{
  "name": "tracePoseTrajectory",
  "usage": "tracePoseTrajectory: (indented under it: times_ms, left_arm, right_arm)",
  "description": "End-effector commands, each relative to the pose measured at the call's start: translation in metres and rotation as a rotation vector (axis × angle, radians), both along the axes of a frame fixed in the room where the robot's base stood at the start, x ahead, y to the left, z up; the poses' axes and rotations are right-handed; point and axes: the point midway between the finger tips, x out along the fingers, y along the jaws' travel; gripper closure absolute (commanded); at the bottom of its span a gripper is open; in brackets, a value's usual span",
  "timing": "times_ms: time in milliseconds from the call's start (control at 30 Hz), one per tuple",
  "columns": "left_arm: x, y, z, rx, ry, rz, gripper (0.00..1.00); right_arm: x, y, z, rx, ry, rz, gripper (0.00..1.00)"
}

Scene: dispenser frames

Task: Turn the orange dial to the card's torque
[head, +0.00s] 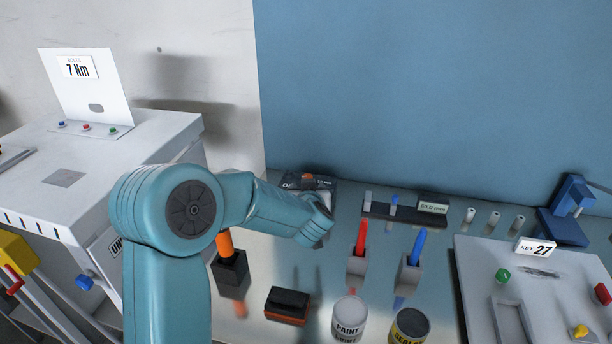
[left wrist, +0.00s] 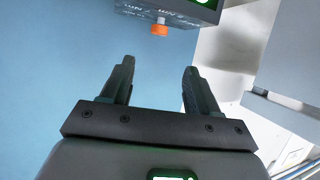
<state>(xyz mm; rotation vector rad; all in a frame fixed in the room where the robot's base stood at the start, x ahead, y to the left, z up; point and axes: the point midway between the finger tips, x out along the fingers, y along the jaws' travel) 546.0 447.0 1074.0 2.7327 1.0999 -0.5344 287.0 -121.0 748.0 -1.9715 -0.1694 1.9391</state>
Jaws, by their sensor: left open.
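The orange dial (left wrist: 159,30) sticks out of a dark box (left wrist: 185,10) with green lit displays at the top of the left wrist view. In the head view the dark box (head: 290,181) and a bit of its orange dial (head: 307,177) show behind my arm, which partly covers the box. My left gripper (left wrist: 158,66) is open and empty, with the dial beyond its fingertips and apart from them. In the head view its fingers are hidden. The card (head: 78,67) on the upright white panel reads "7 Nm". My right gripper is not in view.
A dark rack (head: 405,212) with small cylinders stands right of the box. Red (head: 361,238) and blue (head: 418,247) markers stand in holders. Paint (head: 349,318) and sealer (head: 410,327) cans are in front. A white tray (head: 478,270) lies right; a blue wall (head: 430,90) rises behind.

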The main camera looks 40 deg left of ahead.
Motion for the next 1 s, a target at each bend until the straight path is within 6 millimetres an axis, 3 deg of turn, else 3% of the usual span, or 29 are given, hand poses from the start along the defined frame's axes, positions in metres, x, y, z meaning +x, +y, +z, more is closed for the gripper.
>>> tracePoseTrajectory:
  times_ms: [500,700,1000]
  left_arm:
    - [0.075,0.074,-0.042,0.000,0.002,0.001,0.40]
    - [0.086,0.085,-0.049,0.000,0.001,0.000,0.40]
    - [0.088,0.087,-0.050,0.000,0.001,0.000,0.43]
  right_arm:
    - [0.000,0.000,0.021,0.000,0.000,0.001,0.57]
    - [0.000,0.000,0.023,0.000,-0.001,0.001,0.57]
    - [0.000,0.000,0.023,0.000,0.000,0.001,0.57]
